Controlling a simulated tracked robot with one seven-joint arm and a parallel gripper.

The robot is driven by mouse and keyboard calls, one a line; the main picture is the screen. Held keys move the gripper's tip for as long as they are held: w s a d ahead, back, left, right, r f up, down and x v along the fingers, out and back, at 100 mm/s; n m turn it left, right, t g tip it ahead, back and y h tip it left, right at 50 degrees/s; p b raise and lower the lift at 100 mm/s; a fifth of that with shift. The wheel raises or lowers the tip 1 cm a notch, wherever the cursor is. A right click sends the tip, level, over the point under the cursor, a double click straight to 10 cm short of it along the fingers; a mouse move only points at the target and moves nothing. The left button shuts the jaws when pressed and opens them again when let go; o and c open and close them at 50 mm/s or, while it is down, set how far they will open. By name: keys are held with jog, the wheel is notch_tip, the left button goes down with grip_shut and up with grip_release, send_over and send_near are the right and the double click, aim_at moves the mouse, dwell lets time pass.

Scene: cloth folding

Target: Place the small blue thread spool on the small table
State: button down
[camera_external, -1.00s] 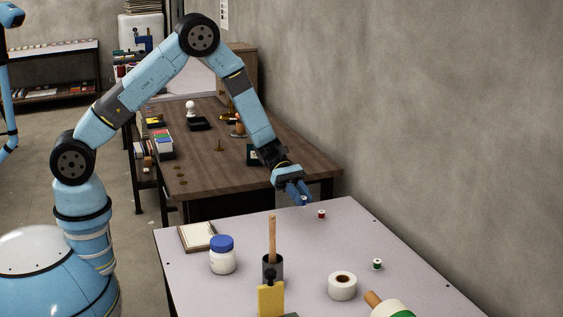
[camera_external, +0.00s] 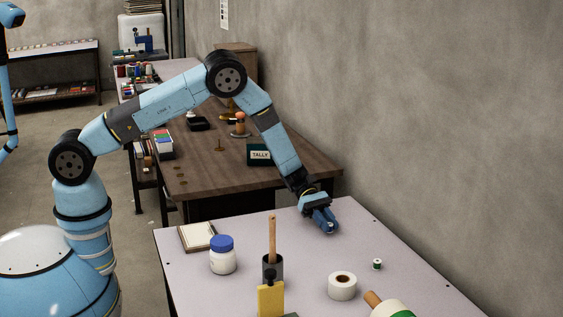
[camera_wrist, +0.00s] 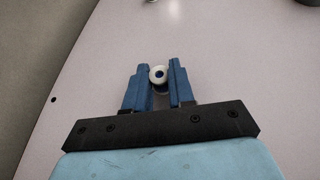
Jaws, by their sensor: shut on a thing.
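My gripper (camera_external: 328,228) is over the far part of the pale lilac table (camera_external: 400,285), near its far right edge. In the wrist view my gripper (camera_wrist: 159,76) has its two blue fingers shut on a small spool (camera_wrist: 158,69). The spool shows a pale round end with a dark centre. Its wound thread is mostly hidden by the fingers, so its colour is hard to tell. In the external view the spool is a small pale spot at the fingertips. I cannot tell whether it touches the tabletop.
A green thread spool (camera_external: 377,264) stands to the right. A white tape roll (camera_external: 342,286), a dark cup with a wooden stick (camera_external: 273,267), a blue-lidded jar (camera_external: 222,256) and a notepad (camera_external: 195,237) stand nearer or left. Bare tabletop surrounds my gripper. A wooden workbench (camera_external: 225,165) is behind.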

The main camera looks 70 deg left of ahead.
jog(key=shift+f, duration=0.4)
jog(key=shift+f, duration=0.1)
jog(key=c, duration=1)
grip_release()
jog(key=shift+o, duration=0.2)
